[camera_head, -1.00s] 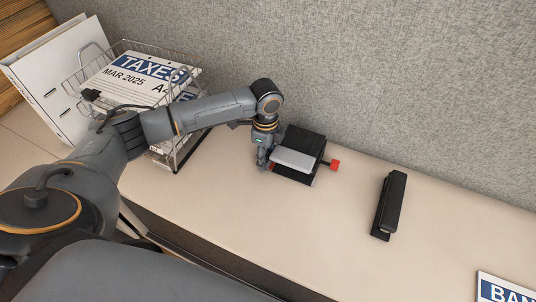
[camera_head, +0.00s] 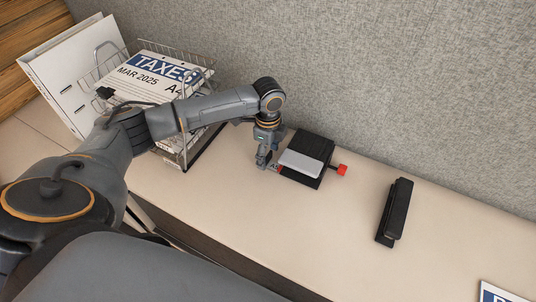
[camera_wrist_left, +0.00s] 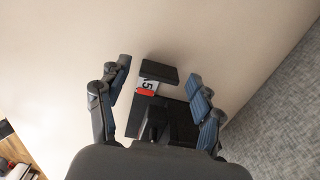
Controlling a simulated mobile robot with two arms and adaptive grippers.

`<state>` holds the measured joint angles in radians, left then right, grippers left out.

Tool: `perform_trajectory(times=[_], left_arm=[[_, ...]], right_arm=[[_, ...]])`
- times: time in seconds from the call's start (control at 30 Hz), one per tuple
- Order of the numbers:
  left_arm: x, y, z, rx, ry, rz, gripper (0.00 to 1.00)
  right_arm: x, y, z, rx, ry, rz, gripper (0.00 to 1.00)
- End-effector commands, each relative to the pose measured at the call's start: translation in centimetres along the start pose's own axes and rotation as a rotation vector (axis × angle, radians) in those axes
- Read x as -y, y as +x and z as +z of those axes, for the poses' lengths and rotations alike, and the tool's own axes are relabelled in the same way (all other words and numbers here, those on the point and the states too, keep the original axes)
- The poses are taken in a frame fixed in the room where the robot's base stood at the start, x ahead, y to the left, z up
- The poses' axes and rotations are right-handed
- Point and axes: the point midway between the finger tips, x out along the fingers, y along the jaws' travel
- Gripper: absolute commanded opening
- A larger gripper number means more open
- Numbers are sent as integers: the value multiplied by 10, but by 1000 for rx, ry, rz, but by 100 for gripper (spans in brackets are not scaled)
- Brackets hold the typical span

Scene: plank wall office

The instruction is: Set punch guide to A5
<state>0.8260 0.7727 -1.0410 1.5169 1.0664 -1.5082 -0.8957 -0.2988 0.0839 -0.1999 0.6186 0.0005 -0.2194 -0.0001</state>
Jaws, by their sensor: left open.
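The black hole punch (camera_head: 318,147) with a grey lever plate (camera_head: 301,164) sits on the desk near the wall. A red knob (camera_head: 342,169) sticks out at its right end, and a small red part shows at its left end. My left gripper (camera_head: 264,161) points down beside that left end. In the left wrist view my left gripper (camera_wrist_left: 160,92) is open, its fingers on either side of the punch's end. Between them are a black end block (camera_wrist_left: 158,72), a white label with a "5" (camera_wrist_left: 148,85) and a red marker (camera_wrist_left: 145,92). Contact cannot be told. My right gripper is out of view.
A black stapler (camera_head: 395,212) lies to the right. A wire tray (camera_head: 190,152) with "TAXES" papers (camera_head: 150,75) and a white binder (camera_head: 70,80) stand at the left. A "BANK"-like sheet (camera_head: 505,297) is at the lower right. The desk front is clear.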

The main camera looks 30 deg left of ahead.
Motion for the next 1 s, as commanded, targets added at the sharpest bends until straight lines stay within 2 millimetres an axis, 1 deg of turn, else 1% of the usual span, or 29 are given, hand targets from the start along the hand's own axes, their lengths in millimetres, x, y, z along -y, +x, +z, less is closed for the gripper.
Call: perform_trajectory(times=[0.3,0.4,0.5,0.6,0.7,1.0], left_arm=[[1,-66,0,-1,0,-5,66],[0,-84,1,0,1,-4,66],[0,-98,1,-1,-1,-3,66],[0,-106,1,0,-1,-2,66],[0,-110,1,0,-1,-1,66],[0,-110,1,0,-1,0,66]], right_arm=[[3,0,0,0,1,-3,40],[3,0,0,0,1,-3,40],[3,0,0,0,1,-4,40],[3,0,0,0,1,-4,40],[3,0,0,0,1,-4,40],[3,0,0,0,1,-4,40]])
